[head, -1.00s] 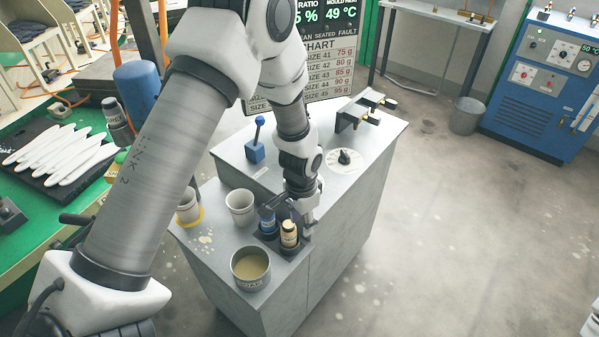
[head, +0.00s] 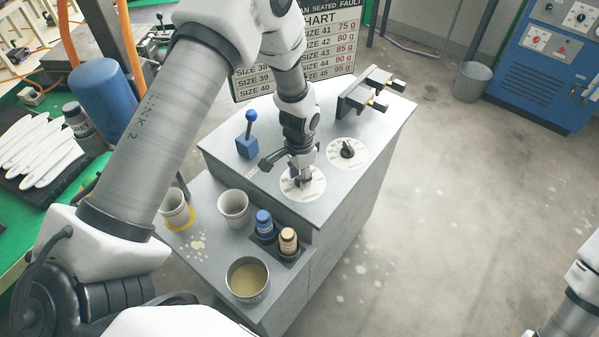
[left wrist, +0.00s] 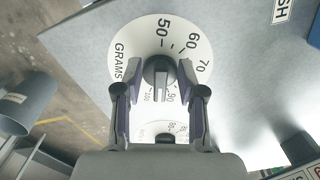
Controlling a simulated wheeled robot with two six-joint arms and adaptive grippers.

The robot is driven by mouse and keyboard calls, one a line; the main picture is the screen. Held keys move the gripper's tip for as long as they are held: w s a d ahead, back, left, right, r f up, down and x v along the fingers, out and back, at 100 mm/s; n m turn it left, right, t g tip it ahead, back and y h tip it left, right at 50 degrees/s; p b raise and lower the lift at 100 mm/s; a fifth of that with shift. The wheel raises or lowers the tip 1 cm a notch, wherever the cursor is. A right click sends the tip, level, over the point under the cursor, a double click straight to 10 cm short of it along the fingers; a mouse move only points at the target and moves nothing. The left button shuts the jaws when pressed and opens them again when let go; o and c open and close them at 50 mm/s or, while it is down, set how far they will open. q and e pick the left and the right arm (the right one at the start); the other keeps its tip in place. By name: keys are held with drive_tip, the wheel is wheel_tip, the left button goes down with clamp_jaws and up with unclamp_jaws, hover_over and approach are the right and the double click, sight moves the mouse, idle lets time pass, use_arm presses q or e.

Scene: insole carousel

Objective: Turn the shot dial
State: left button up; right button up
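The shot dial (head: 315,190) is a white disc on the grey cabinet top, partly hidden by my left gripper (head: 302,182) in the head view. The left wrist view shows its disc (left wrist: 135,45), marked GRAMS with numbers from 50 up, and its dark knob (left wrist: 160,70) with a pale pointer bar. My left gripper (left wrist: 160,88) is open, with one finger on each side of the knob. Gaps show between fingers and knob. Part of my right arm shows at the head view's right edge; its gripper is out of frame.
A second dial (head: 347,150) sits behind to the right, near a bracket with clamps (head: 365,95). A blue-knobbed lever (head: 248,140) stands left of the gripper. Cups, a blue-capped bottle (head: 264,222), a tan-capped bottle (head: 288,240) and a filled pot (head: 247,280) stand on the lower shelf.

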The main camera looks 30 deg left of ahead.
use_arm(q)
drive_tip(key=shift+w+a+f, duration=0.1)
drive_tip(key=shift+w, duration=0.05)
drive_tip(key=shift+s+r, duration=0.35)
drive_tip(key=shift+s, duration=0.15)
clamp_jaws()
drive_tip(key=shift+w+a+f, duration=0.1)
drive_tip(key=shift+w, duration=0.05)
use_arm(e)
drive_tip(key=shift+s+a+r, duration=0.1)
drive_tip(key=shift+s+a, duration=0.1)
drive_tip(key=shift+s, duration=0.05)
use_arm(q)
drive_tip(key=shift+n, duration=0.4)
drive_tip(key=n, duration=0.2)
drive_tip(key=d+n, duration=0.1)
drive_tip(key=n, duration=0.8)
drive_tip(key=shift+w+d, duration=0.1)
drive_tip(key=shift+d, duration=0.2)
use_arm(e)
drive_tip(key=shift+d+r, duration=0.1)
drive_tip(key=shift+r, duration=0.2)
